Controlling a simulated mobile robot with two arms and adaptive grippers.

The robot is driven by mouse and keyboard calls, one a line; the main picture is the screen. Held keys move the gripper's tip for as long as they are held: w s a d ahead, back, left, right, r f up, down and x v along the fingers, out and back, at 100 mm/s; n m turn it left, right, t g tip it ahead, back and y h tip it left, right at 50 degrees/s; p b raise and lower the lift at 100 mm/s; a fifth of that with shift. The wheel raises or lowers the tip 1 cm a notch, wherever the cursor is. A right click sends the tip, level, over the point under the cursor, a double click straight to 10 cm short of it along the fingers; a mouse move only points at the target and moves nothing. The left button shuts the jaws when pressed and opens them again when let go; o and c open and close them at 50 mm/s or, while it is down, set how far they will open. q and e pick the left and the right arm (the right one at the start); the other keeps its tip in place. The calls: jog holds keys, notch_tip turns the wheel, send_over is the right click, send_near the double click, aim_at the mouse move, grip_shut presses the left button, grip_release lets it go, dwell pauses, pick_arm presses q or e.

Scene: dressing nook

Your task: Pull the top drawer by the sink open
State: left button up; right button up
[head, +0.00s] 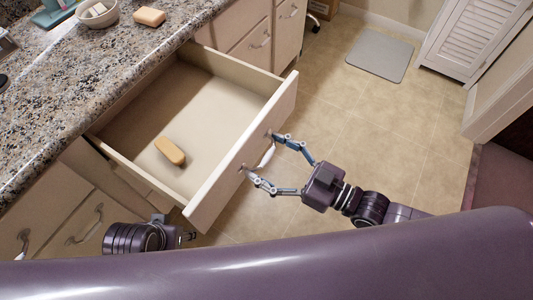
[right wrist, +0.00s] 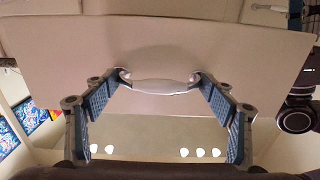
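The top drawer (head: 222,188) stands well out from the counter, its inside open to view. Its pale front also fills the upper part of the right wrist view (right wrist: 155,35). The curved metal handle (right wrist: 160,86) is on the front and also shows in the head view (head: 266,156). My right gripper (head: 260,155) is in front of the drawer, its fingers spread wide with the tips against the two ends of the handle. My left gripper (head: 187,236) shows only in small part below the drawer's near corner; its fingers are mostly hidden.
A tan block (head: 170,151) lies in the drawer. The granite counter (head: 90,80) carries a white bowl (head: 98,14) and a soap bar (head: 149,16). A grey mat (head: 380,54) lies on the tiles near a louvred door (head: 472,38). The floor right of the drawer is otherwise clear.

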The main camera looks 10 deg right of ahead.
jog(key=shift+o, duration=1.3)
jog(key=v, duration=1.2)
jog(key=shift+a, duration=0.1)
